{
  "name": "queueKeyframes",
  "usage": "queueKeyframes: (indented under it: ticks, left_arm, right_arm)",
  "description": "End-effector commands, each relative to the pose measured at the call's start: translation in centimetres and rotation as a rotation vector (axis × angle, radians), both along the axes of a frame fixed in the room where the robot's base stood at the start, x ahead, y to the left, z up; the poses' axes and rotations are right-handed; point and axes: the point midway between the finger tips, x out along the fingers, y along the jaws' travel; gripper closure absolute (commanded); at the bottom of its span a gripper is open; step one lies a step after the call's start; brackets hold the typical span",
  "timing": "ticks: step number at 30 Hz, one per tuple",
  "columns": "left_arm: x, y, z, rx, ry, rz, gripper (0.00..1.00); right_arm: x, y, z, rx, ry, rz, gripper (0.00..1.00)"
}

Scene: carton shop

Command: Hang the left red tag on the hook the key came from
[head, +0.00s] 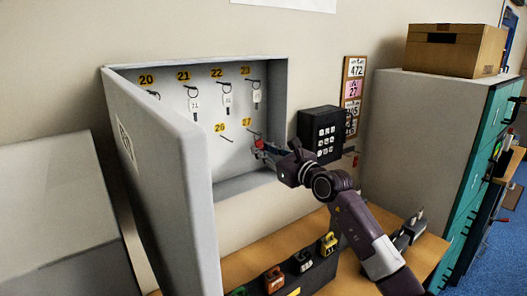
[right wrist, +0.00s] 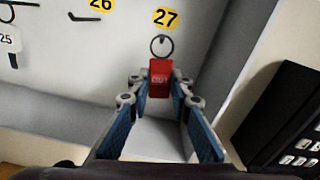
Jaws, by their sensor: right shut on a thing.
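My right gripper (head: 262,148) is inside the open key cabinet (head: 240,185), at the hook marked 27. It is shut on a red tag (right wrist: 160,78) marked OUT, which sits between the blue-padded fingertips in the right wrist view. The tag's metal ring (right wrist: 162,46) stands upright just below the yellow 27 label (right wrist: 166,16), in line with the hook. I cannot tell whether the ring is around the hook or in front of it. In the head view the red tag (head: 259,145) is small and partly hidden by the fingers. My left gripper is not in view.
Keys hang under 21, 22 and 23 (head: 256,96); hook 26 (head: 226,139) is bare. The cabinet door (head: 155,170) stands open at left. A black keypad box (head: 320,134) is right of the cabinet.

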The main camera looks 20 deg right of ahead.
Motion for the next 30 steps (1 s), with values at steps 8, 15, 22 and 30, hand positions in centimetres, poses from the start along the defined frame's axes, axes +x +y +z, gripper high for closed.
queueKeyframes:
  ticks: [8, 15, 22, 30]
  left_arm:
    - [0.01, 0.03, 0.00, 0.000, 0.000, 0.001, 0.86]
    - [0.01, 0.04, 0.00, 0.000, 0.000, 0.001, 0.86]
    - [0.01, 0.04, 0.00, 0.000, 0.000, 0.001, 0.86]
    - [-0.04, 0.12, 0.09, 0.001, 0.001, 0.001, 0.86]
  right_arm:
    - [-0.01, 0.00, 0.03, 0.000, -0.001, 0.000, 0.95]
    - [-0.02, 0.00, 0.03, 0.000, -0.001, 0.000, 0.66]
    - [-0.02, 0.00, 0.02, 0.000, 0.000, 0.000, 0.61]
    - [-0.12, -0.05, 0.10, 0.000, 0.000, 0.000, 0.61]
